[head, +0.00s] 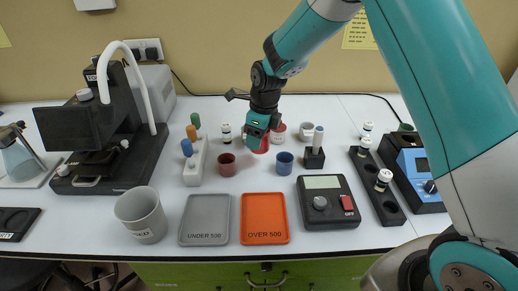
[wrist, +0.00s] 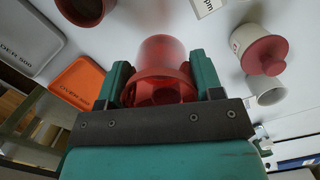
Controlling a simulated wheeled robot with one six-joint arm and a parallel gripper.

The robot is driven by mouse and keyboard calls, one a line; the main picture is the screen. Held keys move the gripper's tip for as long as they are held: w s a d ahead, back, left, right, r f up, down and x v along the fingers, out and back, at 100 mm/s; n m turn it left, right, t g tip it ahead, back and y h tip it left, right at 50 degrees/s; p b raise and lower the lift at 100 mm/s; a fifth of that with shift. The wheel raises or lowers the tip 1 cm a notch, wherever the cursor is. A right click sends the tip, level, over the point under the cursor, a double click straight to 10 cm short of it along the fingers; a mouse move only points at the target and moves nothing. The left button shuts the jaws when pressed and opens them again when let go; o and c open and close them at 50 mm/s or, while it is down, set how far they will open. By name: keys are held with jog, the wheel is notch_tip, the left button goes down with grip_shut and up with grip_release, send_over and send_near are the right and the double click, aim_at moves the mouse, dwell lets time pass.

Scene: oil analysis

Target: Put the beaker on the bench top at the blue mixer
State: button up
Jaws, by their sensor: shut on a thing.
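My gripper (head: 258,132) is shut on a translucent red beaker (head: 263,146), at the back middle of the bench. In the wrist view the red beaker (wrist: 160,58) sits between the two green fingers (wrist: 160,88), its lower part hidden by the gripper mount. I cannot tell whether it touches the bench. The blue mixer (head: 414,172), a blue and dark unit with a small display and knob, stands at the right of the bench, with my arm crossing just above and beside it.
A dark red cup (head: 226,166), a blue cup (head: 284,164) and a red-lidded white jar (head: 278,132) stand close by. A black scale (head: 328,222), a grey tray (head: 205,218), an orange tray (head: 265,219) and a vial rack (head: 390,212) lie in front.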

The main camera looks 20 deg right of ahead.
jog(key=shift+f+p, duration=0.3)
jog(key=shift+f, duration=2.4)
jog(key=shift+f, duration=0.15)
jog(key=o, duration=0.9)
jog(key=shift+o, duration=0.2)
notch_tip(320, 180, up, 12)
jog(key=s+d+b, duration=0.1)
jog(key=s+a+r+n, duration=0.3)
jog(key=s+r+n, duration=0.3)
jog(key=s+n, duration=0.2)
jog(key=s+a+r+n+y, duration=0.1)
jog(key=s+r+n, duration=0.1)
jog(key=s+n, duration=0.9)
jog(key=s+a+r+n+g+y, duration=0.1)
jog(key=s+a+r+n, duration=0.1)
jog(key=s+n, duration=0.9)
jog(key=n, duration=0.3)
jog(key=shift+s+a+r+y, duration=0.15)
jog(key=shift+s+r+y, duration=0.1)
jog(key=shift+s+y, duration=0.15)
